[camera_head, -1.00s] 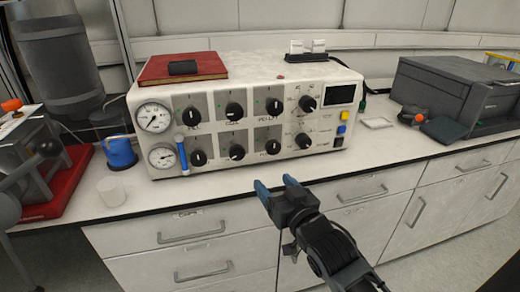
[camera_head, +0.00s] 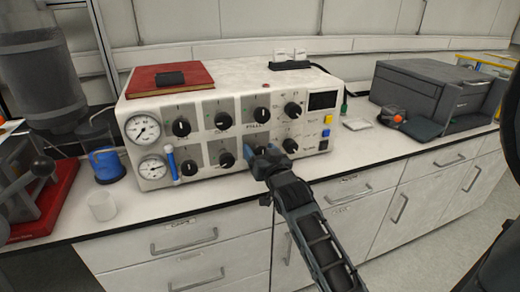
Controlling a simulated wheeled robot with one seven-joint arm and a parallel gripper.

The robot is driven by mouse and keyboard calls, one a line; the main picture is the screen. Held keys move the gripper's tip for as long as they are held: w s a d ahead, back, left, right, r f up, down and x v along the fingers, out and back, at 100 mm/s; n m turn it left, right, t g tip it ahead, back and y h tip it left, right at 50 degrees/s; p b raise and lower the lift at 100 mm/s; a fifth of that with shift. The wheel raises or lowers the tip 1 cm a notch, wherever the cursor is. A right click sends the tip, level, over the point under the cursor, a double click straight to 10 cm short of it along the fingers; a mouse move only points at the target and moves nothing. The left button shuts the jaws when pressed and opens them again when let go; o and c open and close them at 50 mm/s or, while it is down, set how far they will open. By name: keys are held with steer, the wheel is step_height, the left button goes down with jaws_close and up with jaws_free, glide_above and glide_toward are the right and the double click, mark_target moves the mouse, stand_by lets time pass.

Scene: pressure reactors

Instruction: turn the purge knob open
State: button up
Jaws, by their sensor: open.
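The white control unit (camera_head: 215,84) stands on the counter with two rows of black knobs on its front. The third upper knob (camera_head: 262,114) is fully in view, with a small label below it too blurred to read surely. The third lower knob (camera_head: 260,150) is mostly hidden by my gripper. I cannot tell from the labels which one is the purge knob. My gripper (camera_head: 262,155) is open, its blue fingertips at the third lower knob. Whether they touch it I cannot tell. The fourth lower knob (camera_head: 290,146) is just right of the fingers.
Two gauges and a blue-tipped tube (camera_head: 171,163) are on the unit's left. A red book (camera_head: 170,78) lies on top. A blue mug (camera_head: 106,165) and a white cup (camera_head: 102,205) stand left. A dark grey device (camera_head: 435,95) stands right. The counter front is mostly clear.

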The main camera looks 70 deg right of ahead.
steer(key=shift+w+d, duration=0.15)
steer(key=c, duration=1)
steer(key=shift+c, duration=0.2)
